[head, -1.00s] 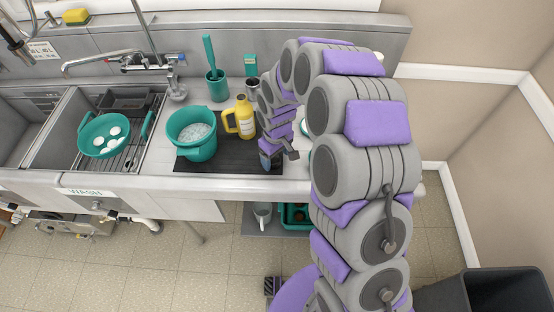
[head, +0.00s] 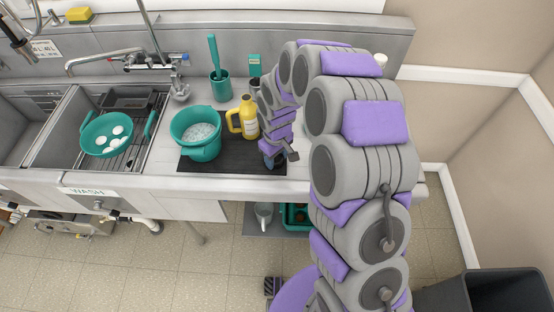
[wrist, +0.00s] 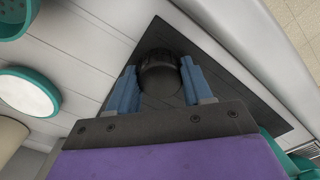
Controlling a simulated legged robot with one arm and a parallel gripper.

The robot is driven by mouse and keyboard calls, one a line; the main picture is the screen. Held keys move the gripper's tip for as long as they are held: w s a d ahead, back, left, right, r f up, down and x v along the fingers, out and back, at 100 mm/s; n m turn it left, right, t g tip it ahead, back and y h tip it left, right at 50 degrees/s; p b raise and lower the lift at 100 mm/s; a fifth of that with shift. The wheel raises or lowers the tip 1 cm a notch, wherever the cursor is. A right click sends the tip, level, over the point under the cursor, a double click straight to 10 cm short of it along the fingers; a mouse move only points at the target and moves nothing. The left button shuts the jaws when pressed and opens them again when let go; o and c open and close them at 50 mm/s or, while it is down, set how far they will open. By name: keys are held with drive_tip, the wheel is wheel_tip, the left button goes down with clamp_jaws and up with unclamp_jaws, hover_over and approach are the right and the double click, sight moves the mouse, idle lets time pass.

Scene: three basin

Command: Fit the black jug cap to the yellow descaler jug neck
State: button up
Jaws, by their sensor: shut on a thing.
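The yellow descaler jug (head: 249,124) stands upright at the back of the dark mat, beside the teal bucket. Its top looks dark, but the neck is too small to make out in the head view. My gripper (head: 274,162) is low over the mat's right part, in front and to the right of the jug. In the wrist view, my gripper's blue fingers (wrist: 160,86) are shut on the black jug cap (wrist: 160,72), one finger at each side. The jug is not seen in the wrist view.
A teal bucket (head: 196,151) stands left of the jug on the dark mat (head: 222,168). A teal brush holder (head: 219,88) stands behind. The sink with a teal colander (head: 105,152) is at left. A round teal-rimmed white item (wrist: 28,92) lies left in the wrist view.

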sight(277, 157)
drive_tip(key=shift+s+d+f, duration=0.1)
idle(0.4)
drive_tip(key=shift+d+r+p, duration=0.2)
drive_tip(key=shift+r+p, duration=0.3)
drive_tip(key=shift+r, duration=0.45)
drive_tip(key=shift+a+r+p, duration=0.2)
drive_tip(key=shift+r+p, duration=0.25)
drive_tip(key=shift+r, duration=0.45)
drive_tip(key=o, duration=0.5)
drive_tip(key=c, duration=0.5)
